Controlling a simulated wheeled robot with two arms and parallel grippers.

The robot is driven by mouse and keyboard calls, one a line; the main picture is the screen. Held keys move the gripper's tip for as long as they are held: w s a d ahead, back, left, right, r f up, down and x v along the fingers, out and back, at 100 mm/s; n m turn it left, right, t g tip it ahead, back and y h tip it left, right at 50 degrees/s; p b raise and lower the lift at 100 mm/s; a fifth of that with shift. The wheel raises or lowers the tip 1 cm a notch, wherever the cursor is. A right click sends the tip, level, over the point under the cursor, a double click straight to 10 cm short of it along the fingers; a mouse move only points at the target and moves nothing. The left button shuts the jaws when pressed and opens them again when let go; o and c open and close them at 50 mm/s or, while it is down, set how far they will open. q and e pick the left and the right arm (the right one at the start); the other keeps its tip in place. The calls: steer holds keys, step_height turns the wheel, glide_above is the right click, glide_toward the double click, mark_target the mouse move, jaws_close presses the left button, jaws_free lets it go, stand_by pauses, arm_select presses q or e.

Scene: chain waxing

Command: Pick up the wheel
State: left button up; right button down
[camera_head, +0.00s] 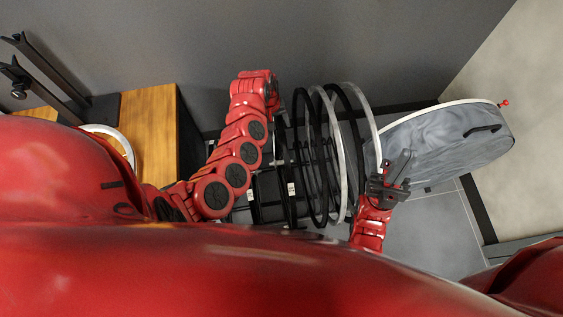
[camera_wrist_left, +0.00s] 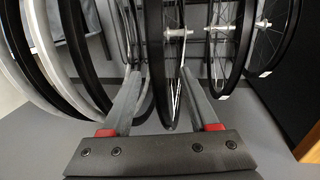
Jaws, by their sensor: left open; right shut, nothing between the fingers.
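Several bicycle wheels stand upright side by side in the head view, some with black tyres (camera_head: 302,150) and some with pale rims (camera_head: 335,150). In the left wrist view, one thin black-tyred wheel (camera_wrist_left: 154,60) stands edge-on between the fingers of my left gripper (camera_wrist_left: 163,85). The fingers are open, one on each side of it; I cannot tell whether either touches it. In the head view my left gripper is mostly hidden by its wrist, beside the left end of the wheel row. My right gripper (camera_head: 399,172) is shut and empty, right of the wheels.
A round grey bag (camera_head: 450,145) with a handle is at the right, close to my right gripper. A wooden-topped cabinet (camera_head: 147,125) stands at the left, with a pale ring partly over it. Grey floor (camera_head: 430,230) is open at the lower right.

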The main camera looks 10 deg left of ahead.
arm_select(q)
steer(key=shift+w+d+f, duration=0.1)
steer(key=shift+f, duration=0.45)
steer(key=shift+w+d+f, duration=0.1)
steer(key=shift+f, duration=0.45)
steer(key=shift+w+d+f+b, duration=0.1)
steer(key=shift+d+f+b, duration=0.1)
steer(key=shift+f, duration=0.45)
steer(key=shift+d+f+b, duration=0.1)
steer(key=shift+f+b, duration=0.05)
steer(key=shift+f, duration=0.45)
steer(key=shift+f, duration=0.2)
jaws_close()
